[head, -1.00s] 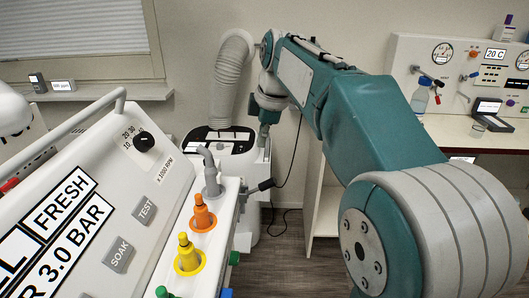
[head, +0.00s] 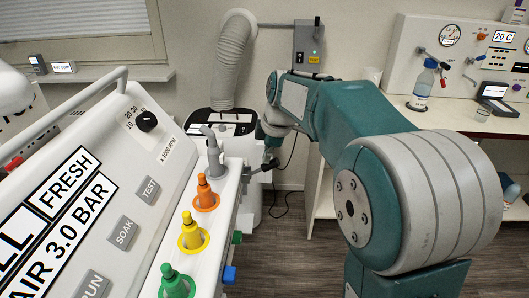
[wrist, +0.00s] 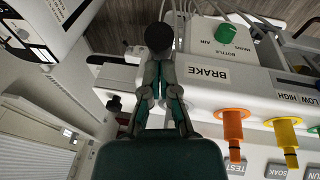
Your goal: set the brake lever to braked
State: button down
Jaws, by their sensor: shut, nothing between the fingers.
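The brake lever shows in the wrist view as a round black knob (wrist: 158,37), beside an upside-down BRAKE label (wrist: 207,73) on the white machine. In the head view the lever (head: 271,165) sticks out from the machine's side, with a dark handle. My gripper (wrist: 159,60) has its fingertips together, close by the knob and empty. I cannot tell whether they touch it. The lever's shaft is hidden behind the fingers. In the head view my gripper (head: 271,145) is just above the lever, mostly hidden by my arm.
Orange (head: 206,193), yellow (head: 192,232) and green (head: 176,281) plugs stand on the machine's ledge near the lever. A grey ribbed hose (head: 231,60) rises behind. A grey wall switch box (head: 308,43) hangs at the back. Open floor (head: 285,255) lies right of the machine.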

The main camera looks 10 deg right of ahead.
aim_at(279, 164)
jog(key=shift+s+d+f+y, duration=0.15)
jog(key=shift+d+f+y, duration=0.15)
jog(key=shift+y, duration=0.3)
jog(key=shift+s+d+f+t+y, duration=0.1)
jog(key=shift+d+f+t+y, duration=0.25)
jog(key=shift+d+t+y, duration=0.25)
jog(key=shift+s+d+f+t+y, duration=0.15)
jog(key=shift+d+f+y, duration=0.1)
jog(key=shift+f+y, duration=0.3)
jog(key=shift+s+d+f+t+y, duration=0.15)
jog(key=shift+d+f+y, duration=0.15)
jog(key=shift+y, duration=0.35)
notch_tip(279, 164, down, 6)
jog(key=t+y, duration=0.1)
jog(key=y, duration=0.3)
jog(key=shift+d+f+m+t, duration=0.2)
jog(key=shift+d+m+t, duration=0.1)
jog(key=shift+s+f, duration=0.15)
jog(key=shift+f, duration=0.05)
